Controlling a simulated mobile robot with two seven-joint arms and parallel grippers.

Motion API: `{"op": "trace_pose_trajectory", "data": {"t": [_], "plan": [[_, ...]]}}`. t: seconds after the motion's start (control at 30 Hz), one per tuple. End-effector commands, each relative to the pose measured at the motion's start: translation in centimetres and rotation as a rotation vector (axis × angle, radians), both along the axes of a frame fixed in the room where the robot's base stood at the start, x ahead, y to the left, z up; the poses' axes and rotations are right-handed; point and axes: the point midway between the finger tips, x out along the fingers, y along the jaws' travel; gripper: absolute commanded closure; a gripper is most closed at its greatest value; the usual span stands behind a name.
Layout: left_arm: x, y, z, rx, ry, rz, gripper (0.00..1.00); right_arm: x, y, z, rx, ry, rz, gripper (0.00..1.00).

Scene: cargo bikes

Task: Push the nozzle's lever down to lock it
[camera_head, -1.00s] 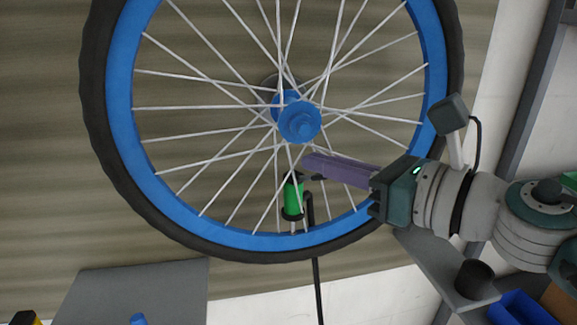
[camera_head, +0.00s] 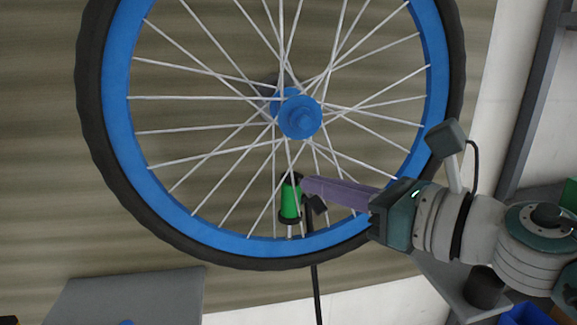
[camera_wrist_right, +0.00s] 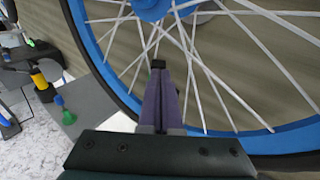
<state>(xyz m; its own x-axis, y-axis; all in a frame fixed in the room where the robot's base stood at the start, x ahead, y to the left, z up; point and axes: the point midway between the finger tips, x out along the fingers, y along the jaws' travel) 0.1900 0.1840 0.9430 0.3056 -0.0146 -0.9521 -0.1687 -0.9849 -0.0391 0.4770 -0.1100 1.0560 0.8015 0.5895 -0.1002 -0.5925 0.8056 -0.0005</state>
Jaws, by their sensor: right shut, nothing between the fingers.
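The nozzle (camera_head: 290,200) is a green cylinder with black ends, upright at the lower inner rim of the wheel. Its black lever (camera_head: 318,204) sticks out on its right side and tilts downward. My right gripper (camera_head: 305,184) comes in from the right with its purple fingers shut and empty. Its tips are beside the nozzle's top, just above the lever; I cannot tell whether they touch. My left gripper is not in view.
The wheel (camera_head: 118,115) has a blue rim, black tyre, white spokes and a blue hub (camera_head: 299,117). A black hose (camera_head: 316,285) runs down from the nozzle. A grey surface (camera_head: 130,295) lies at the lower left. Spokes crowd the room around the fingers.

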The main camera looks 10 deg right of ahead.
Motion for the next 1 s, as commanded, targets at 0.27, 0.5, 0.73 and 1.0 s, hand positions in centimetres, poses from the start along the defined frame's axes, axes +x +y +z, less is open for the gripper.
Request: {"op": "trace_pose_trajectory", "data": {"t": [0.27, 0.5, 0.73, 1.0], "plan": [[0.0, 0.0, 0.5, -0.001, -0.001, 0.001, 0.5, -1.6, -1.2, 0.3, -0.001, 0.002, -0.001, 1.0], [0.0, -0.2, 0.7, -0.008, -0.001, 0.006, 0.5, -3.7, -2.8, 0.5, -0.001, 0.002, 0.0, 1.0], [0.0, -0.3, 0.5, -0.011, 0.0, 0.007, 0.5, -5.8, -4.2, 0.7, -0.002, 0.001, 0.001, 1.0], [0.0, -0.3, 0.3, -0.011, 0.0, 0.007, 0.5, -7.3, -5.3, 1.0, 0.001, 0.001, 0.001, 1.0]]}}
